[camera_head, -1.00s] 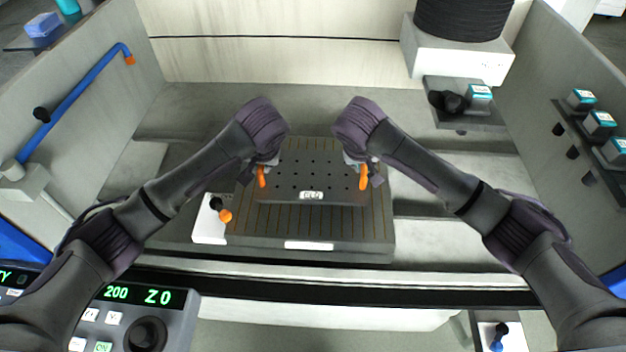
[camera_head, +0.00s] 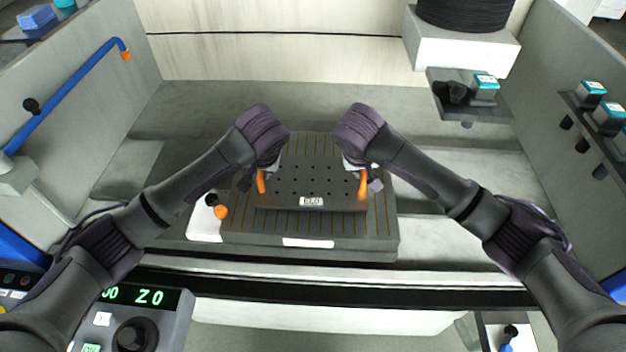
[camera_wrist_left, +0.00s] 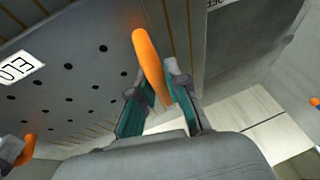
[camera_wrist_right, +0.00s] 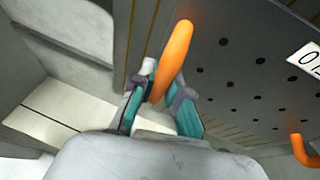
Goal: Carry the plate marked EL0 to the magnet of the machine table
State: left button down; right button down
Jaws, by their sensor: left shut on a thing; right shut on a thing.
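The dark plate marked EL0 (camera_head: 312,186) has a grid of holes and a white label on its front. It is over the striped magnet of the machine table (camera_head: 300,228); whether it touches the magnet I cannot tell. My left gripper (camera_head: 262,182) is shut on the orange handle at the plate's left end, also seen in the left wrist view (camera_wrist_left: 150,70). My right gripper (camera_head: 362,184) is shut on the orange handle at the right end, also seen in the right wrist view (camera_wrist_right: 172,62). The plate looks about level.
A lever with an orange knob (camera_head: 220,211) stands on a white block at the magnet's front left. A control panel (camera_head: 140,315) is at the lower left. A blue pipe (camera_head: 75,92) runs along the left wall. A bracket with a small box (camera_head: 470,95) juts out at the upper right.

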pick_arm(q)
jog(key=shift+w+f, duration=0.1)
jog(key=shift+f, duration=0.2)
pick_arm(e)
jog(key=shift+w+f, duration=0.1)
jog(key=shift+f, duration=0.2)
pick_arm(q)
jog(key=c, duration=1.2)
grip_release()
jog(key=shift+r, duration=0.1)
pick_arm(e)
jog(key=c, duration=1.2)
grip_release()
jog(key=shift+r, duration=0.1)
pick_arm(q)
jog(key=shift+o, duration=0.2)
jog(key=shift+s, duration=0.2)
pick_arm(e)
jog(key=shift+o, duration=0.2)
jog(key=shift+s, duration=0.2)
pick_arm(q)
jog(key=shift+r, duration=0.1)
